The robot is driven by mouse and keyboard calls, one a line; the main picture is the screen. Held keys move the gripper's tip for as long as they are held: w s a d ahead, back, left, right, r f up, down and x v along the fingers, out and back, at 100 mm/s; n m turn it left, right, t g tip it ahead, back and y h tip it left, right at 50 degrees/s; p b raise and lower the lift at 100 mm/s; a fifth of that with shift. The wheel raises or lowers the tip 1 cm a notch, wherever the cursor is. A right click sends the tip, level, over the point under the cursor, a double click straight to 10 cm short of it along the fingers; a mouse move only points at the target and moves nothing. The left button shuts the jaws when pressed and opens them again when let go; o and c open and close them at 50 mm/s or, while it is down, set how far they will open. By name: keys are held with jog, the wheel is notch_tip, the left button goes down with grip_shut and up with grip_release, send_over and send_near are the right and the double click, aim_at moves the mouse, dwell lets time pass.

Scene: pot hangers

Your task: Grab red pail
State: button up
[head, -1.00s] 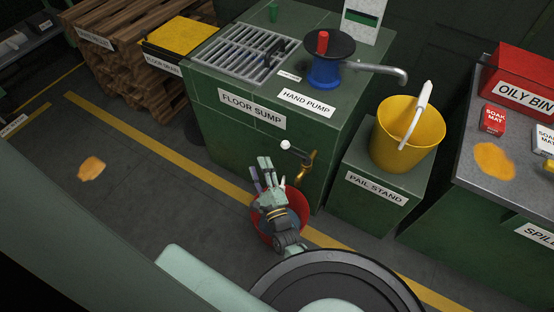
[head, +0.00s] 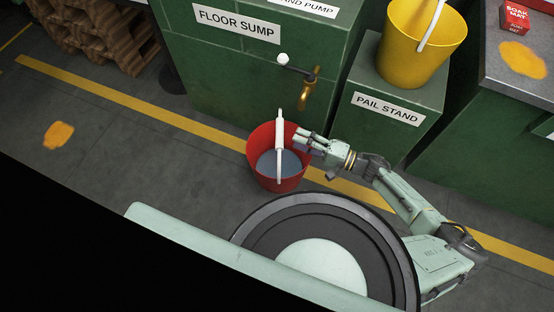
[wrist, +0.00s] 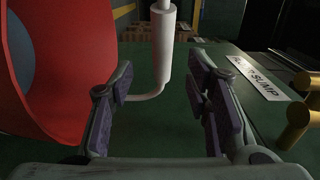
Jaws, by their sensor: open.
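The red pail (head: 278,186) stands upright on the floor below the brass tap, with greyish-blue contents or bottom showing inside. Its white handle grip (head: 279,145) stands up across the pail's mouth. My gripper (head: 300,141) is at the pail's right rim, pointing left towards the handle. In the wrist view my gripper (wrist: 160,85) is open. The white grip (wrist: 164,50) and its bent wire appear in the gap between the fingers; I cannot tell how deep they lie. The pail's red wall (wrist: 70,70) fills the left of that view.
The green floor sump cabinet (head: 210,75) with the brass tap (head: 308,90) stands behind the pail. A yellow pail (head: 420,40) sits on the pail stand (head: 385,125) at right. An orange spill (head: 58,135) lies on the open floor at left.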

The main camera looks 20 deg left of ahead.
jog(key=a, duration=0.7)
jog(key=shift+a+r, duration=0.15)
jog(key=shift+a, duration=0.15)
jog(key=shift+c, duration=0.3)
grip_shut()
dwell(0.5)
jog(key=shift+w+r, duration=0.1)
